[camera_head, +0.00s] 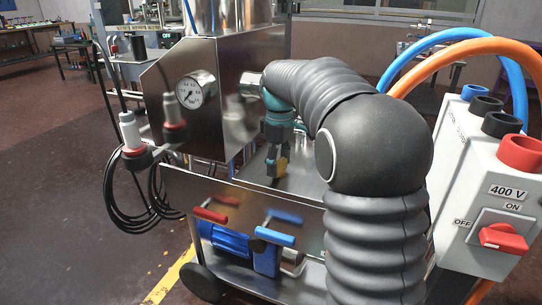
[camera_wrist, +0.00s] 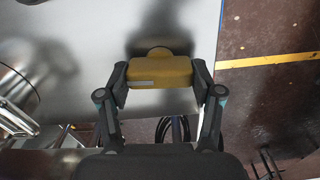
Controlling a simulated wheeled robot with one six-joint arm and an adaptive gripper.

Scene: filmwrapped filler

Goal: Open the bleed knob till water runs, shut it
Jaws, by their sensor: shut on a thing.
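My gripper (camera_head: 277,168) is over the steel deck of the machine, beside the steel housing. In the wrist view, its two dark fingers (camera_wrist: 160,76) are shut on the sides of a yellow block-shaped knob (camera_wrist: 160,71) with a rounded end. The knob also shows as a small yellow patch (camera_head: 283,162) between the fingers in the head view. I cannot tell whether it is fixed to anything; its base is hidden. No running water shows in either view.
A round pressure gauge (camera_head: 197,90) is on the steel housing. Red (camera_head: 211,216) and blue (camera_head: 275,236) lever handles are at the front. The 400 V switch box (camera_head: 487,190) stands at the right, with blue and orange hoses behind. Black cable (camera_head: 121,190) hangs at the left.

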